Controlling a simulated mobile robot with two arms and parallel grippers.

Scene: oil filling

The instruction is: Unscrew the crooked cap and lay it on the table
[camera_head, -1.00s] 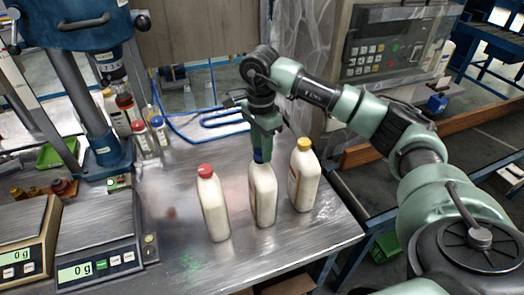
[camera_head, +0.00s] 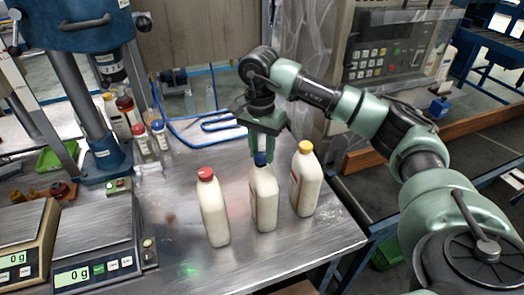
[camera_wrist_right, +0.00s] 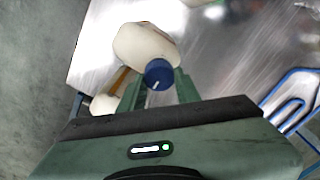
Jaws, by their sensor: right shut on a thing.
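A white bottle (camera_head: 265,200) with a blue cap (camera_head: 260,159) stands in the middle of three bottles on the metal table (camera_head: 180,245). My right gripper (camera_head: 260,156) reaches down from above and is shut on the blue cap. In the right wrist view, the blue cap (camera_wrist_right: 159,73) sits between the green fingers, with the white bottle (camera_wrist_right: 144,45) beyond it. The cap is at the bottle's mouth; I cannot tell whether it is tilted or loose. My left gripper is not in view.
A red-capped bottle (camera_head: 213,210) stands left of the held one, a yellow-capped bottle (camera_head: 306,182) close on its right. Scales (camera_head: 97,245) stand at the left, near a blue press column (camera_head: 85,100). A blue hose (camera_head: 190,135) lies behind. The table's front is clear.

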